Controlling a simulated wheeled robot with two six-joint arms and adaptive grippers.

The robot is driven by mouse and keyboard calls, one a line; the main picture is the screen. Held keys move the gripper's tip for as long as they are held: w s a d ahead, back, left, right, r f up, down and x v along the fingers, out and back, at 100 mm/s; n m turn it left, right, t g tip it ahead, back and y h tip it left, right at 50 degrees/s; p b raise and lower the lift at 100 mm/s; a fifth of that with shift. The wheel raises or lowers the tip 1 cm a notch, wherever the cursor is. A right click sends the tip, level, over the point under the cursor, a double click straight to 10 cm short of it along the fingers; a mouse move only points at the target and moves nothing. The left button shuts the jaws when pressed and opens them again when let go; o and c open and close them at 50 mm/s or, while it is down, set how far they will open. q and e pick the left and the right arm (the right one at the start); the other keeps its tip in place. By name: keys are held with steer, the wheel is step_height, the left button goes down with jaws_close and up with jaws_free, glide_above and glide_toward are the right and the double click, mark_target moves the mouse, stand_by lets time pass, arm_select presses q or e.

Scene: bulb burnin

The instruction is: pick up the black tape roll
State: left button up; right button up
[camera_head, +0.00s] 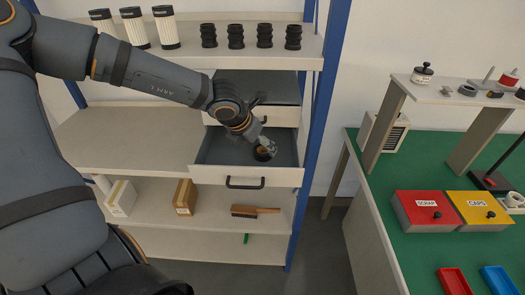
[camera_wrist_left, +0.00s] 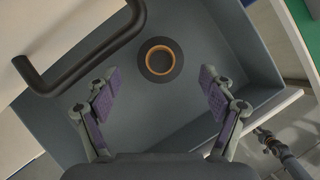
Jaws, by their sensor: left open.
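The black tape roll (camera_wrist_left: 160,60) lies flat in the open drawer (camera_wrist_left: 205,30), its tan core facing up in the left wrist view. In the head view the tape roll (camera_head: 264,153) is partly covered by my left gripper (camera_head: 262,146), which reaches down into the drawer. In the left wrist view my left gripper (camera_wrist_left: 155,92) is open, with its purple-padded fingers spread wide. The roll lies in line with the gap between the fingertips, a little beyond them, and nothing is between the pads.
The drawer has a black handle (camera_head: 245,183) on its front and walls around the roll. A blue shelf post (camera_head: 317,120) stands right of it. A brush (camera_head: 256,210) lies on the shelf below. A green workbench (camera_head: 415,245) with red and yellow bins stands at right.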

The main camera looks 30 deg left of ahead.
mark_target(263, 150)
arm_select(q)
steer(key=x, duration=0.3)
steer(key=shift+w+d+f, duration=0.1)
steer(key=shift+w+f, duration=0.1)
steer(key=shift+w, duration=0.05)
steer(key=shift+s+r, duration=0.1)
steer(key=shift+c, duration=0.3)
steer(key=c, duration=0.9)
steer(key=shift+c, duration=0.8)
steer(key=shift+r, duration=0.1)
